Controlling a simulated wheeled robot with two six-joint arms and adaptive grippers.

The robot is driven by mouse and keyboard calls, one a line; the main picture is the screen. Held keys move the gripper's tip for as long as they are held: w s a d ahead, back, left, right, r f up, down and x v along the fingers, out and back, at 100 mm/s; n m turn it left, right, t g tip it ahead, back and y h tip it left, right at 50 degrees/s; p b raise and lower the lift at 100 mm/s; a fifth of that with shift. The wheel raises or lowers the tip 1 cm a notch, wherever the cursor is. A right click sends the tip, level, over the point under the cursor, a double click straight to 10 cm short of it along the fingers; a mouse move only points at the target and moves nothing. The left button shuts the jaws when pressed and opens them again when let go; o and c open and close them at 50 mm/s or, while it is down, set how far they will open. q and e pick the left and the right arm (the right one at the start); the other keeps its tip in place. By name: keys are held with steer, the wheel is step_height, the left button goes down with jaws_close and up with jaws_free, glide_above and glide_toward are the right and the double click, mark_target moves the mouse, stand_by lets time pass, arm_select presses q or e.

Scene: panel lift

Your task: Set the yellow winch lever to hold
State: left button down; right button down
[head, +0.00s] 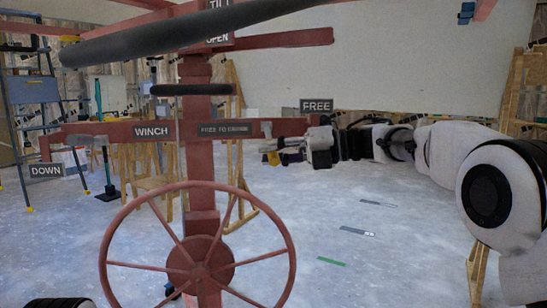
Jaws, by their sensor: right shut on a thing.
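The red winch stand (197,120) rises in front of me with a large red wheel (112,262) low on it. A crossbar carries a WINCH sign (152,132) and a sign that seems to read FREE TO something. My right gripper (276,149) is at the right end of this crossbar, just below the FREE sign (316,106). It is shut on the winch lever (272,158), of which only a small yellow bit shows below the fingers. The rest of the lever is hidden. My left gripper is not in view.
A DOWN sign (46,170) hangs at the left end. A dark bar (170,38) crosses the upper front. A blue ladder (40,110) and wooden trestles stand behind at left. A pale panel (390,60) fills the back. The floor at right is mostly open.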

steer(key=shift+f, duration=0.1)
steer(key=c, duration=1)
jaws_free()
steer(key=shift+w, duration=0.1)
steer(key=v, duration=1.2)
